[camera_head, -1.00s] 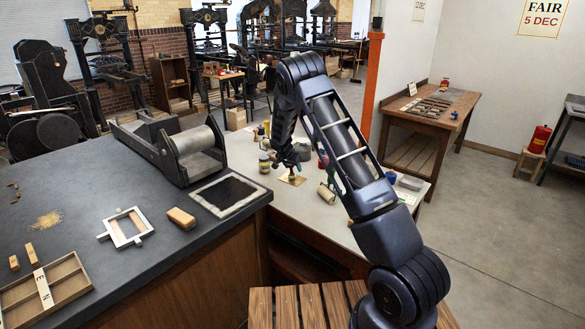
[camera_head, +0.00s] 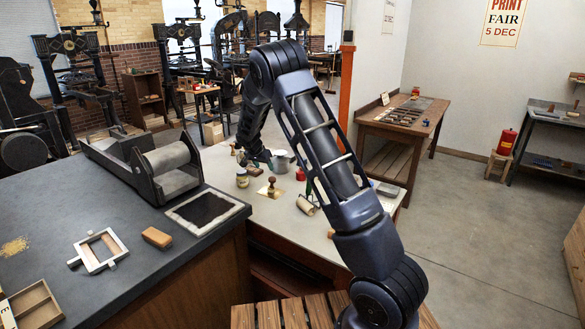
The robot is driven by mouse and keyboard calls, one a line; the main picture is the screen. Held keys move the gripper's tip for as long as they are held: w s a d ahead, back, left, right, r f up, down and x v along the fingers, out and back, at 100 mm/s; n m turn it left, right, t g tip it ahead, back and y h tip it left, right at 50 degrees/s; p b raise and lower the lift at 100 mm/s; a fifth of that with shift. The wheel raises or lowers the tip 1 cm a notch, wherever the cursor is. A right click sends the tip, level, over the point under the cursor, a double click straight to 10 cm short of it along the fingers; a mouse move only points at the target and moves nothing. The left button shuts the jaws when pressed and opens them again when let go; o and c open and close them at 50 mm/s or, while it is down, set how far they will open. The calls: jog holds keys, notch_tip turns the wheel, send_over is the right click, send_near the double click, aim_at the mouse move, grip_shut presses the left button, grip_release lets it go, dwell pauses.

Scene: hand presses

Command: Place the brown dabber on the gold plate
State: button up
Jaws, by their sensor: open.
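The brown dabber (camera_head: 271,186) stands upright on the gold plate (camera_head: 279,194), a thin flat square lying on the pale tabletop. My gripper (camera_head: 260,164) is up and behind the dabber, apart from it, over the far part of the same table. It is open; its fingers are small and dark here, and I make out nothing between them.
A jar (camera_head: 242,178) stands left of the plate. A grey mug (camera_head: 281,164) and a red tin (camera_head: 301,174) are behind and to its right. A roller (camera_head: 306,205) lies at right. The dark counter (camera_head: 130,210) borders the table on the left.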

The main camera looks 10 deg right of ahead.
jog(key=s+d+r+n+g+y, duration=0.1)
jog(key=s+d+r, duration=0.8)
jog(key=s+r, duration=0.25)
jog(key=s+d+r+n+y, duration=0.1)
jog(key=s+d+r, duration=0.7)
jog(key=s+r, duration=0.3)
jog(key=s+d+n, duration=0.2)
jog(key=s, duration=1.3)
jog(key=s+d+r+n+y, duration=0.1)
jog(key=s+d+n, duration=0.1)
jog(key=s, duration=1.3)
jog(key=shift+s+d+r+n+t, duration=0.25)
jog(key=shift+d+n+t, duration=0.05)
jog(key=shift+n, duration=0.1)
